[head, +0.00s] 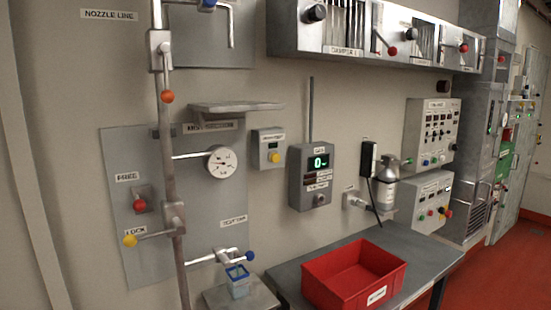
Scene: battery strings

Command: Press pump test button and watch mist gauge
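The pump test button looks like the yellow button (275,157) on a small grey wall box (268,149) with a label plate above it; the label is too small to read surely. A round white dial gauge (222,162) is on a grey panel (150,260) to the left of the box, under a sign whose words are hard to read. The gauge has a dark needle; its reading is too small to tell. Neither of my grippers shows in the head view, and nothing touches the button.
A gas meter box (314,180) with a green digit hangs right of the button. A grey shelf (236,107) juts out above the gauge. A vertical pipe (170,130) with valve handles runs at left. A red bin (354,276) stands on the bench (422,246).

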